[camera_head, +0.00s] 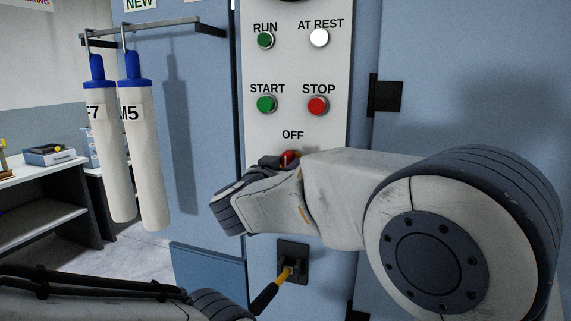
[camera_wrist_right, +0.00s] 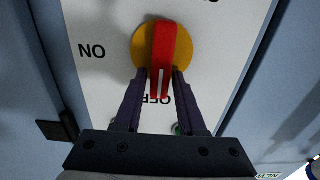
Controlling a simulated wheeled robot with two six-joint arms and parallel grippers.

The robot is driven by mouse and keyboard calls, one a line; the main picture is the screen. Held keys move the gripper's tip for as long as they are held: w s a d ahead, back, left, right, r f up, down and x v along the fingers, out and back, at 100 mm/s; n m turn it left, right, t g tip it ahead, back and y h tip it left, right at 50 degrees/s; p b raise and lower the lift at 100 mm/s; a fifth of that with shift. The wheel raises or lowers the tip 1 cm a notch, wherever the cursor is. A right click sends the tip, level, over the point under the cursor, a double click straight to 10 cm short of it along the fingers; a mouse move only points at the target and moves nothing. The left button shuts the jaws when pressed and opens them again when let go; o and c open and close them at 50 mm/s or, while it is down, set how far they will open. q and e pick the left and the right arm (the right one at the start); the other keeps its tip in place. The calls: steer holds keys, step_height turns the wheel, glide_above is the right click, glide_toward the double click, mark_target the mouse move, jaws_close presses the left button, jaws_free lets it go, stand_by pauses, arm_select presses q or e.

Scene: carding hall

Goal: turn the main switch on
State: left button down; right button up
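The main switch is a red handle (camera_wrist_right: 164,50) on a yellow disc (camera_wrist_right: 139,47), on a white panel (camera_wrist_right: 95,82). Its white line points towards the partly covered OFF label in the right wrist view; the ON label is off to one side. My right gripper (camera_wrist_right: 162,76) is open, with one dark finger on each side of the handle. Small gaps seem to show, and I cannot tell whether either finger touches. In the head view, a bit of the red handle (camera_head: 289,158) shows above my right wrist, which hides the rest. My left arm shows at the bottom left, its gripper out of view.
Above the switch are the green START button (camera_head: 267,104), red STOP button (camera_head: 318,105) and two lamps. A yellow-and-black lever (camera_head: 272,287) sticks out below my right arm. Two white tubes (camera_head: 146,155) hang from a rack at left. A shelf unit (camera_head: 45,207) stands beyond.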

jaws_close()
steer(key=shift+d+m, duration=0.1)
steer(key=shift+m, duration=0.2)
steer(key=m, duration=0.1)
steer(key=m+b, duration=0.2)
steer(key=shift+s+d+f+m, duration=0.15)
steer(key=shift+d+f+m, duration=0.1)
steer(key=shift+d+m, duration=0.1)
steer(key=shift+s+d+f+m+b, duration=0.1)
steer(key=shift+d+f+m+b, duration=0.2)
steer(key=shift+m+b, duration=1.7)
steer(key=shift+s+d+f+m+b, duration=0.15)
steer(key=shift+f+m+b, duration=0.3)
steer(key=shift+m+b, duration=1.55)
steer(key=shift+d+f+m+b, duration=0.3)
steer(key=shift+m+b, duration=0.95)
steer(key=shift+m, duration=1.5)
